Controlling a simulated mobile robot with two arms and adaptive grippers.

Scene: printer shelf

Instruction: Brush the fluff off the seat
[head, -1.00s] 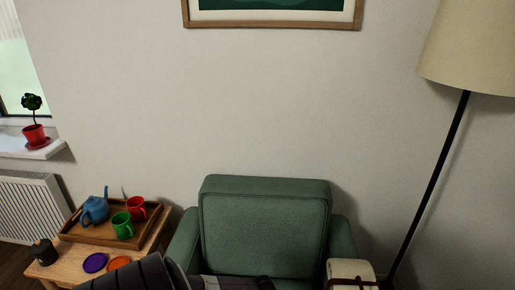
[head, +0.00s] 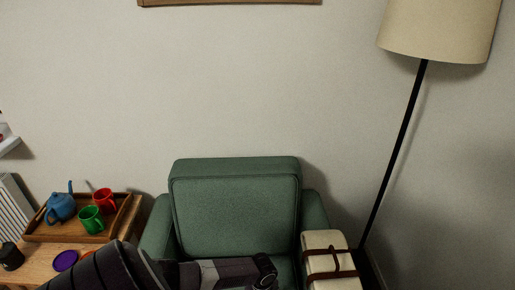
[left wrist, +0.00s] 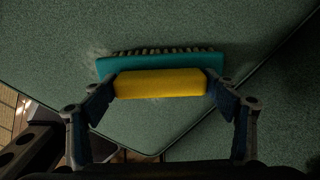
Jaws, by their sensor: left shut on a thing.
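The green armchair (head: 235,210) stands against the wall in the head view; my left arm covers much of its seat. In the left wrist view, my left gripper (left wrist: 162,90) is shut on a brush with a yellow handle (left wrist: 160,84) and a teal head (left wrist: 210,62). The brush lies across the fingers with its pale bristles on the far side, over the green seat (left wrist: 200,20). I cannot tell if the bristles touch the fabric. Faint whitish fluff (left wrist: 97,53) shows beside the brush's left end. My right gripper is out of view.
A cream bundle with brown straps (head: 330,262) sits at the chair's right arm. A floor lamp (head: 404,140) stands to the right. On the left, a wooden table (head: 38,262) bears a tray (head: 75,230) with a blue teapot (head: 61,207) and red and green mugs.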

